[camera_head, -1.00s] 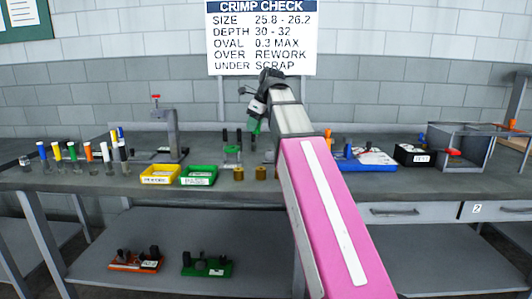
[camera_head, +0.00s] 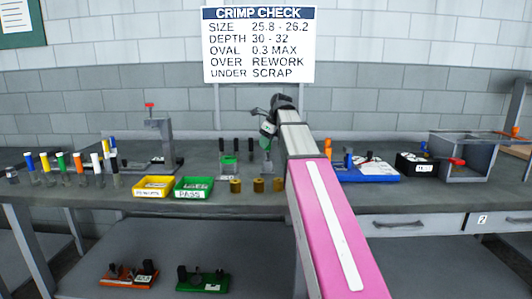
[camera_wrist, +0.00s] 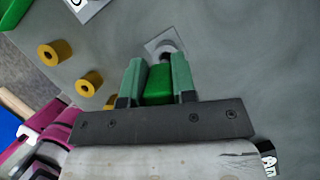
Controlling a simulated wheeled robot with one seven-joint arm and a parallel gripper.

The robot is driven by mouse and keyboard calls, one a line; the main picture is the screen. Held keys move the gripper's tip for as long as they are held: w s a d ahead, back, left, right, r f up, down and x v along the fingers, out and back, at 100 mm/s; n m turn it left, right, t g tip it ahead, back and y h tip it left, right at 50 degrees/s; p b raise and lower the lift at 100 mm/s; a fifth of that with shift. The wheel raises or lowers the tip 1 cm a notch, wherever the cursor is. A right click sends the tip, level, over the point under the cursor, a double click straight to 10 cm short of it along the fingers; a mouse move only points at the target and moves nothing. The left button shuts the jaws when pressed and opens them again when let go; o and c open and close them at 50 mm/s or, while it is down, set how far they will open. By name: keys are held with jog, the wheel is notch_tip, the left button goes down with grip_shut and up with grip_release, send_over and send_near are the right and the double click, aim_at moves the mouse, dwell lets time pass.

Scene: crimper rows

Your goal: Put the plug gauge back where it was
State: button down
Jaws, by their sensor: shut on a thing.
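My gripper (camera_wrist: 158,82) is shut on a green plug gauge handle (camera_wrist: 158,86) in the wrist view. Beyond the fingertips, a dark round end shows over a small grey square plate (camera_wrist: 153,47); I cannot tell whether they touch. In the head view my gripper (camera_head: 267,143) is small, above the back middle of the bench, and my arm hides the area to its right. A green stand (camera_head: 229,158) with black-topped pieces is just left of it.
Brass rings (camera_head: 235,186) lie in front of the gripper. A yellow bin (camera_head: 153,187) and a green bin (camera_head: 193,188) stand left of them. Several coloured-top gauges (camera_head: 62,162) stand far left. A blue tray (camera_head: 370,174) and a black box (camera_head: 414,163) are right of my arm.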

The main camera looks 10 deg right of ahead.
jog(key=shift+w+f, duration=0.1)
jog(key=shift+f, duration=1.95)
jog(key=shift+f, duration=0.3)
jog(key=c, duration=0.9)
grip_release()
jog(key=shift+d+r, duration=0.15)
jog(key=shift+r, duration=0.4)
jog(key=v, duration=1.1)
jog(key=shift+d+r, duration=0.15)
jog(key=shift+r, duration=0.05)
